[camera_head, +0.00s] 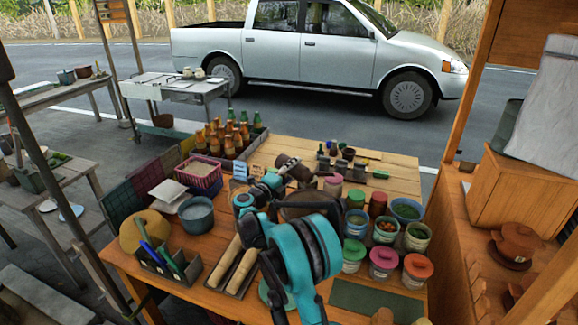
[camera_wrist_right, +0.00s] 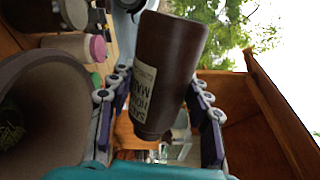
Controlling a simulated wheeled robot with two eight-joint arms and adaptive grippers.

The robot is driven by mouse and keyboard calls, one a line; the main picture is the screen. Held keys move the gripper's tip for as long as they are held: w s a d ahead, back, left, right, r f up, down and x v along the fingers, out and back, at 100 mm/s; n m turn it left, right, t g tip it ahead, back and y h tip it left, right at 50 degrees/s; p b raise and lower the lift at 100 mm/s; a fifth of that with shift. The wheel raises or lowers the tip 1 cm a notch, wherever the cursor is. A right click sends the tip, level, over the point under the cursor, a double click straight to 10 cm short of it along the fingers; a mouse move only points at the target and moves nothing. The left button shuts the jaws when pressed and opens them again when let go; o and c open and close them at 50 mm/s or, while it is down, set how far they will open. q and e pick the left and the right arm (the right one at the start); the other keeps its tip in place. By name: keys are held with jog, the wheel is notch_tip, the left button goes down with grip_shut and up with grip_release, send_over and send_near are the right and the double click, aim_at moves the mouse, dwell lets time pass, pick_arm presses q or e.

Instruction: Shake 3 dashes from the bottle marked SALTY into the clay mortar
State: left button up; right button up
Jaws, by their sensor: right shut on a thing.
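My right gripper (camera_wrist_right: 160,125) is shut on a dark brown bottle (camera_wrist_right: 168,75), with a finger on each side of it. The bottle's pale label (camera_wrist_right: 143,92) shows partly legible lettering; I cannot read it for certain. In the head view the bottle (camera_head: 294,168) is tilted above the table, beyond my right gripper (camera_head: 272,184). The brown clay mortar (camera_head: 309,207) stands below it, partly hidden by my teal arm. In the wrist view the wide mouth of the mortar (camera_wrist_right: 50,110) is at the left, apart from the bottle, with something greenish inside. My left gripper is not in view.
Several lidded jars and bowls (camera_head: 386,232) crowd the table right of the mortar. Wooden rolling pins (camera_head: 238,268) lie in a tray at the front left. A grey bowl (camera_head: 197,216) and a crate of bottles (camera_head: 228,140) stand farther left. Small bottles stand behind.

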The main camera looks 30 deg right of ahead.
jog(key=f+n, duration=0.1)
jog(key=f+n+b, duration=0.1)
jog(key=n, duration=0.1)
jog(key=shift+w+a+f, duration=0.1)
jog(key=shift+w+f, duration=0.1)
jog(key=shift+s+r+n, duration=0.15)
jog(key=shift+s+n, duration=0.05)
jog(key=shift+n, duration=0.6)
jog(key=s+n, duration=0.1)
jog(key=d+r+n, duration=0.1)
jog(key=n, duration=0.1)
jog(key=shift+s, duration=0.4)
jog(key=shift+n, duration=0.6)
jog(key=shift+s+r, duration=0.1)
